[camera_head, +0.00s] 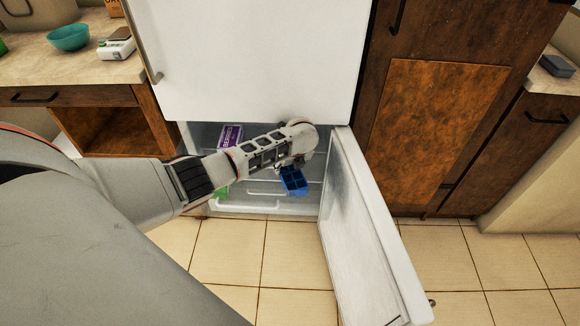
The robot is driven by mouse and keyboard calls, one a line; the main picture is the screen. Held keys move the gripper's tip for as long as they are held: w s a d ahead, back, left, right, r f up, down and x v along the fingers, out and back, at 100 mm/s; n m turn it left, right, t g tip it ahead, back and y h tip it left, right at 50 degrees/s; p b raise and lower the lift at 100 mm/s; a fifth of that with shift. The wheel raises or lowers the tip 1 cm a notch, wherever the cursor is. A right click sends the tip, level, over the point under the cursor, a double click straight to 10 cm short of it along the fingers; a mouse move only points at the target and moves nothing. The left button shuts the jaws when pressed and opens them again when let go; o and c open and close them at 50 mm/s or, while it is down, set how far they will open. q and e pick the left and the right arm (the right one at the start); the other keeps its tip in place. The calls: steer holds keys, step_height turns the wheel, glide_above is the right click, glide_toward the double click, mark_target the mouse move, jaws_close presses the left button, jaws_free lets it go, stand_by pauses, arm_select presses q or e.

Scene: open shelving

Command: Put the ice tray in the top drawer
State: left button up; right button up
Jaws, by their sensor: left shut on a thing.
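The blue ice tray (294,181) is a small tray with square compartments. My left gripper (291,164) is shut on it and holds it inside the opening of the lower fridge compartment, near the open door. My arm and wrist hide part of the tray's upper end. A drawer front (262,204) with a pale handle shows low in the compartment, below the tray. I cannot tell whether the tray touches a drawer. My right gripper is not in view.
The white lower door (365,235) stands open on the right. A purple box (230,136) lies inside at the left, and a green item (221,191) is partly hidden by my arm. The white upper door (255,60) is shut. Tiled floor (280,250) is clear in front.

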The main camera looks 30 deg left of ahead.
arm_select(q)
steer(key=o, duration=1.1)
steer(key=shift+f, duration=0.1)
steer(key=o, duration=0.4)
